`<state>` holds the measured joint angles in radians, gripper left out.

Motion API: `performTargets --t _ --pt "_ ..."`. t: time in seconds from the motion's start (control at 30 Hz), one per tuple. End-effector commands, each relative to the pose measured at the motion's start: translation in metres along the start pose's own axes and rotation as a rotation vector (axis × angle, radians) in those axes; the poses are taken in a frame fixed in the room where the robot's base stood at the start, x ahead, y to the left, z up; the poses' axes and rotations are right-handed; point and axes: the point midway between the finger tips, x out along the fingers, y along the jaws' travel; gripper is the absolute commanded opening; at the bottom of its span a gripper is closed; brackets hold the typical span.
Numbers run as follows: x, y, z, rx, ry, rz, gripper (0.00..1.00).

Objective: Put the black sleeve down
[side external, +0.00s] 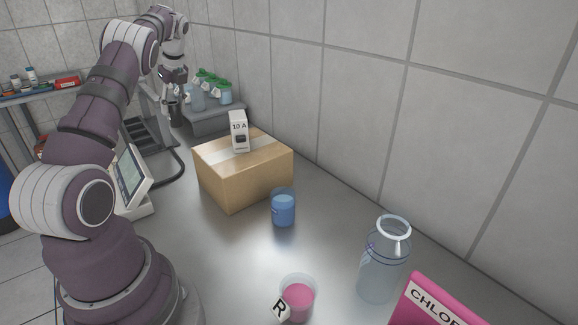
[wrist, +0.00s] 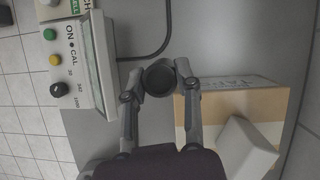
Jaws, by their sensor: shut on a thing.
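The black sleeve (wrist: 160,80) is a short dark round piece between my gripper's two fingers in the wrist view. My gripper (wrist: 161,71) is shut on it, with one finger on each side. In the side external view my gripper (side external: 173,97) is at the far end of the bench. The dark sleeve (side external: 174,113) shows small below it and looks upright. I cannot tell whether its bottom touches the bench or hangs above it.
A cardboard box (side external: 243,181) carries a small white box (side external: 239,131). A meter with a screen (wrist: 82,66) stands left in the wrist view, with a black cable (wrist: 167,30) behind. Green-capped bottles stand on a grey rack (side external: 218,119). A blue beaker (side external: 283,208) is nearer.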

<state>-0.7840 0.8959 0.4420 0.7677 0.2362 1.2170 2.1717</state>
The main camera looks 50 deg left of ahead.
Motion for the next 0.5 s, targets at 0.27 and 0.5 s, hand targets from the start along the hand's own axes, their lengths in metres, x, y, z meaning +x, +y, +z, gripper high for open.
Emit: performTargets --t 0.27,0.5 --pt "-0.019 0.010 -0.026 -0.268 -0.001 0.113 0.12" --pt "-0.038 0.034 -0.073 -0.716 0.001 0.301 0.12"
